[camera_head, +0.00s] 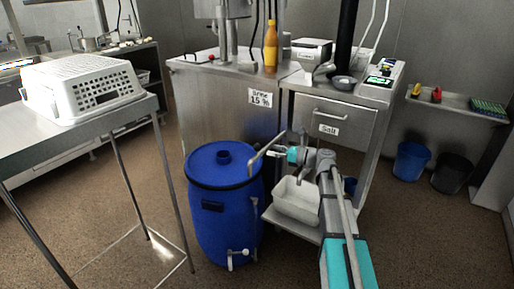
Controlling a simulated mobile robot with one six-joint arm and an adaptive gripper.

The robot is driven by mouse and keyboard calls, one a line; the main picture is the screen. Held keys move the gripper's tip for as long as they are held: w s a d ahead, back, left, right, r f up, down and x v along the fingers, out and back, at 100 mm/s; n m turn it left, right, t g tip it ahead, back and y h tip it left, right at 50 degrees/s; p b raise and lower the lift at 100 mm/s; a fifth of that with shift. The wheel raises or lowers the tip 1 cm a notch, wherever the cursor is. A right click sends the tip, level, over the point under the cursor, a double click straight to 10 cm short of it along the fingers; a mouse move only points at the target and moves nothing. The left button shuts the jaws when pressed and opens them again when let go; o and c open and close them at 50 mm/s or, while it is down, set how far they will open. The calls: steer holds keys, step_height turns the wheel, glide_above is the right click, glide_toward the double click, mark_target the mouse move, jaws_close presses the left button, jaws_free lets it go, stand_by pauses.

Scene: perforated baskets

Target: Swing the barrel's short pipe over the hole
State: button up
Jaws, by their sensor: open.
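The blue barrel (222,215) stands upright on the floor in the middle of the head view. Its lid has a round hole with a raised blue collar (223,156). A thin grey bent pipe (262,156) rises at the barrel's right edge and slants up to the right, apart from the hole. My gripper (273,153) is small in view, open, at the right of the barrel and close to the bent pipe. I cannot tell whether it touches the pipe. The pipe's lower joint is hard to make out.
A pale bin (297,200) sits on a low shelf below my arm. A steel cabinet (215,110) stands behind the barrel. A metal table (70,135) with a white perforated basket (85,85) stands at left. A white tap (240,254) sticks out low on the barrel.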

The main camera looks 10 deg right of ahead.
mark_target(257, 147)
steer(key=shift+x, duration=3.3)
jaws_close()
